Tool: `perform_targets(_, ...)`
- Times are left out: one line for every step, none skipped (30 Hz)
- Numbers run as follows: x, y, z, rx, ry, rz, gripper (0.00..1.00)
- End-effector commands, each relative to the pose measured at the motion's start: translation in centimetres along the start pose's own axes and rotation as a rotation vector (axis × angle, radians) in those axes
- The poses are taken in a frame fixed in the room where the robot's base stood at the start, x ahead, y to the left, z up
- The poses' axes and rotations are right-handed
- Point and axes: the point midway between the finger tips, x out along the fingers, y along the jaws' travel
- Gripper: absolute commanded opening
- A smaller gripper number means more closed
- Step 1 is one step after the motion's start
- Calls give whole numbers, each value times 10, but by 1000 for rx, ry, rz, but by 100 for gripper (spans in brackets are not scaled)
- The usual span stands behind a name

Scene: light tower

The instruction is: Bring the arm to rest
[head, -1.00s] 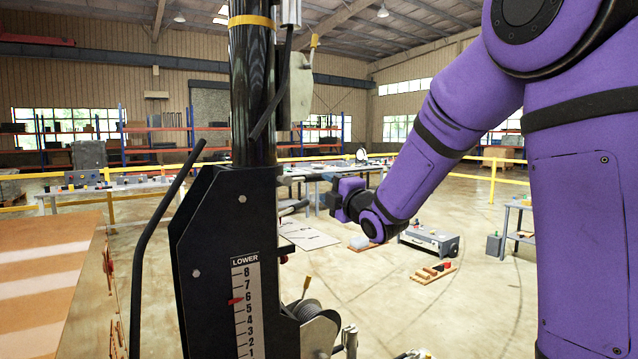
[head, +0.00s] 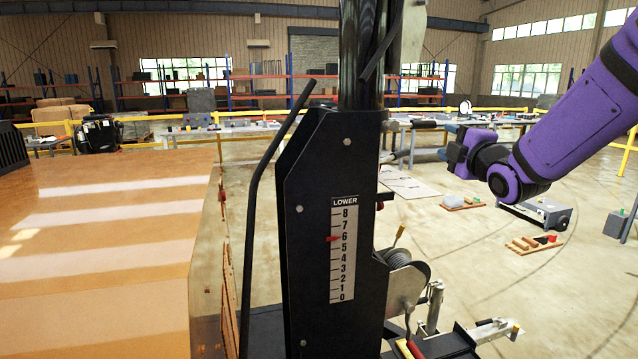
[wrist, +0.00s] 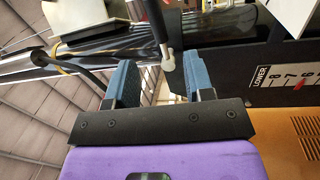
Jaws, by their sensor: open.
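My purple arm reaches in from the right in the head view. Its wrist end, with my gripper (head: 457,152), is to the right of the light tower's black mast housing (head: 325,230). In the wrist view my gripper (wrist: 160,85) has its two blue-grey fingers spread apart. A grey rod with a rounded tip shows beyond the gap, and I see nothing held. The housing carries a scale plate (head: 344,250) marked LOWER, with a red pointer (head: 333,239) near 6. The scale plate also shows turned sideways in the wrist view (wrist: 283,78).
An orange-brown box surface (head: 110,230) fills the left. A cable winch (head: 403,280) and a hitch jack (head: 435,305) stand low beside the mast. A grey case (head: 540,213) and a wooden tray of blocks (head: 533,244) lie on the floor at right. Open floor lies between.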

Motion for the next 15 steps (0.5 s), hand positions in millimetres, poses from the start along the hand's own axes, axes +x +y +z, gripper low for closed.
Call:
perform_targets(-7,5,0,50,-23,-29,48)
perform_targets(-12,6,1,88,-43,-55,48)
perform_targets(-19,7,2,146,-72,-92,48)
perform_targets(-26,8,3,192,-96,-121,48)
perform_targets(-32,8,3,240,-121,-150,48)
perform_targets(-42,8,3,303,-155,-190,48)
perform_targets(-49,7,2,350,-181,-218,48)
perform_targets(-57,7,1,397,-206,-246,48)
perform_targets(-68,6,0,460,-243,-283,48)
perform_targets(-77,6,-1,507,-271,-309,48)
perform_targets(-86,5,-2,552,-298,-336,48)
perform_targets(-98,4,-4,614,-338,-371,48)
perform_targets(-108,3,-6,658,-368,-396,48)
perform_targets(-117,2,-9,703,-397,-421,48)
perform_targets(-131,0,-12,762,-440,-455,48)
